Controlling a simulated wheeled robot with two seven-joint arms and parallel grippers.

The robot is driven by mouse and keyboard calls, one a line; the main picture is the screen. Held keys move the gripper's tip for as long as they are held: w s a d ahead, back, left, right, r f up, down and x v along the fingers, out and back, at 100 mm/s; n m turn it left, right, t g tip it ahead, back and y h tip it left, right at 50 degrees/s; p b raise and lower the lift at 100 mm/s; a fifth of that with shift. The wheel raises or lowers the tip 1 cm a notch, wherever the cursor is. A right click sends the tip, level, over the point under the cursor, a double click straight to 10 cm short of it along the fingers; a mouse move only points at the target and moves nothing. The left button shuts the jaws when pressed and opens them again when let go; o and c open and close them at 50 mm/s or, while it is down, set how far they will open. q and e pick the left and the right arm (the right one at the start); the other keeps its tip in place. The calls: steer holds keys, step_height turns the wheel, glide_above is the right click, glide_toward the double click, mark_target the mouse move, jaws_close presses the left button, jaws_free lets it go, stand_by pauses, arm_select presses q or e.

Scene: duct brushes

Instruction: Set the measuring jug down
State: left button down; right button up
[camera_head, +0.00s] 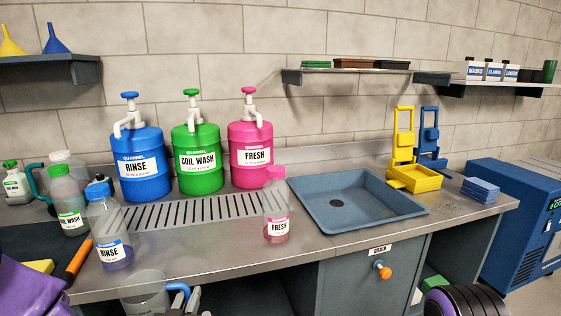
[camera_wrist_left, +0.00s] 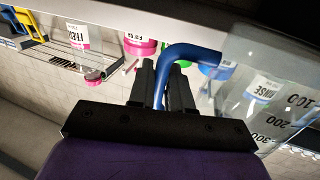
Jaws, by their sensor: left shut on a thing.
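The measuring jug (camera_head: 143,294) is clear with a blue handle and shows at the bottom of the head view, in front of the counter's front edge. My left gripper (camera_head: 193,300) is shut on its blue handle. In the left wrist view the jug (camera_wrist_left: 262,105) fills the right side, its graduation numbers upside down in the picture, and the fingers (camera_wrist_left: 162,85) close around one end of the blue handle (camera_wrist_left: 190,52). The jug's base is cut off in the head view. My right gripper is not seen.
On the steel counter (camera_head: 190,262) stand a RINSE bottle (camera_head: 108,230), a FRESH bottle (camera_head: 276,208) and a COIL WASH bottle (camera_head: 68,205). Pump canisters (camera_head: 198,160) stand behind a slotted drain. A sink (camera_head: 350,200) is at right. Counter between the RINSE and FRESH bottles is clear.

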arm_select(q)
steer(key=s+f, duration=0.4)
steer(key=f, duration=0.1)
stand_by(0.4)
steer(key=shift+s+a, duration=0.1)
